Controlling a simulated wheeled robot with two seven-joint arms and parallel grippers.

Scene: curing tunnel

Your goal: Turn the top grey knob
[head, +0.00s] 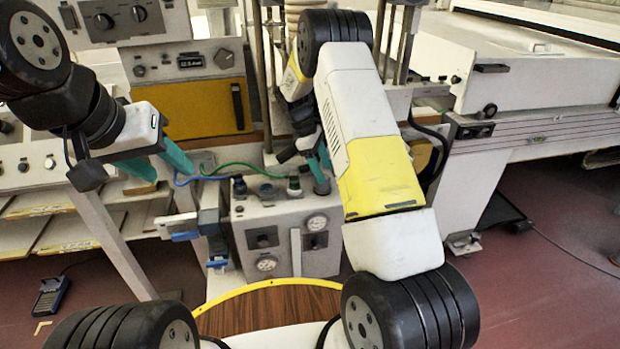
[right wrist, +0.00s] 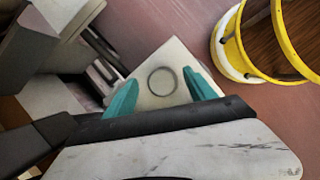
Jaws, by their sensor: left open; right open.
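A dark grey knob (head: 224,58) sits on the panel beside a small display, at the upper middle of the head view. Black knobs (head: 264,238) sit on the front of a light grey box with gauges, and dark knobs (head: 239,186) stand on its top. I cannot tell which is the top grey knob. My right gripper (head: 320,165) is open by the box's top right, partly hidden by my forearm. In the right wrist view, its open teal fingers (right wrist: 161,90) are either side of a round ringed shape on a pale surface. My left gripper (head: 157,164) is open and apart from the box.
The light grey box (head: 284,258) carries two gauges and green and blue hoses. A yellow-rimmed round wooden top (head: 270,308) is in front. A yellow panel (head: 203,108) is behind. A white machine (head: 530,60) stands at right. Open red floor lies at lower right.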

